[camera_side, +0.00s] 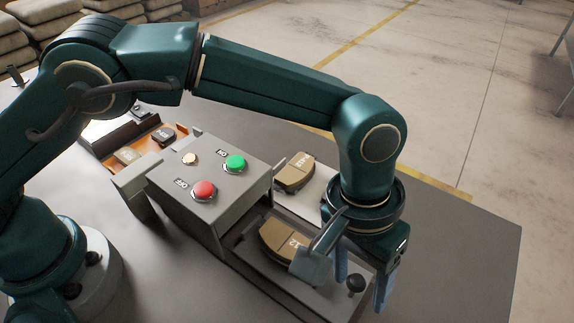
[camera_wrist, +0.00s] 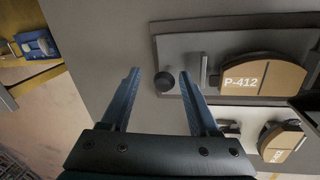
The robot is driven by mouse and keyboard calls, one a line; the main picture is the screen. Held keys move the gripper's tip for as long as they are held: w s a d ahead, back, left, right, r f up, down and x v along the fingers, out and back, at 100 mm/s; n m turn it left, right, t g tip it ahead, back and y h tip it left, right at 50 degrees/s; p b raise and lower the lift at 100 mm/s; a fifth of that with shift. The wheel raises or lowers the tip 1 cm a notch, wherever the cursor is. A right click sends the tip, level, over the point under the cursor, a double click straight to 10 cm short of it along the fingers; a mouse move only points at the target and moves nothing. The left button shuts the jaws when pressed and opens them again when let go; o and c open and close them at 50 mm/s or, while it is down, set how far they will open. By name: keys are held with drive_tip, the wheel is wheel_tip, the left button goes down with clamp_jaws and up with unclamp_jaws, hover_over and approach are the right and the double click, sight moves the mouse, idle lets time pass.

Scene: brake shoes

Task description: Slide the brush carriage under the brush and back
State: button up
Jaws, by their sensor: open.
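The brush carriage (camera_side: 262,268) is a grey tray that runs out from the grey box, and a tan brake shoe (camera_side: 285,243) lies on it. In the wrist view the carriage (camera_wrist: 195,42) bears the shoe marked P-412 (camera_wrist: 262,77). A round black knob (camera_side: 355,283) stands at the carriage's outer end. My gripper (camera_side: 361,288) points down over that end, open. I cannot make out the brush.
The grey box (camera_side: 215,185) has a green button (camera_side: 235,163) and a red button (camera_side: 203,190). A second brake shoe (camera_side: 294,172) lies on a pale plate behind the carriage. An orange tray (camera_side: 140,148) with small blocks is beyond the box. The table's right side is clear.

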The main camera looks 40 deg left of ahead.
drive_tip(key=shift+w+a+r, duration=0.1)
drive_tip(key=shift+a+r, duration=0.1)
drive_tip(key=shift+r, duration=0.9)
drive_tip(key=shift+a+r, duration=0.2)
drive_tip(key=shift+r, duration=0.9)
drive_tip(key=w+a+r+n+t+h, duration=0.1)
drive_tip(key=w+a+r+n+t, duration=0.3)
drive_tip(key=a+r, duration=0.75)
drive_tip(key=s+a+r+t+y, duration=0.15)
drive_tip(key=a+r, duration=0.25)
drive_tip(key=a, duration=0.6)
drive_tip(key=s+a+f+m+y, duration=0.1)
drive_tip(key=s+a+f, duration=0.7)
drive_tip(key=s, duration=0.2)
drive_tip(key=shift+m+y, duration=0.35)
drive_tip(key=shift+m, duration=0.05)
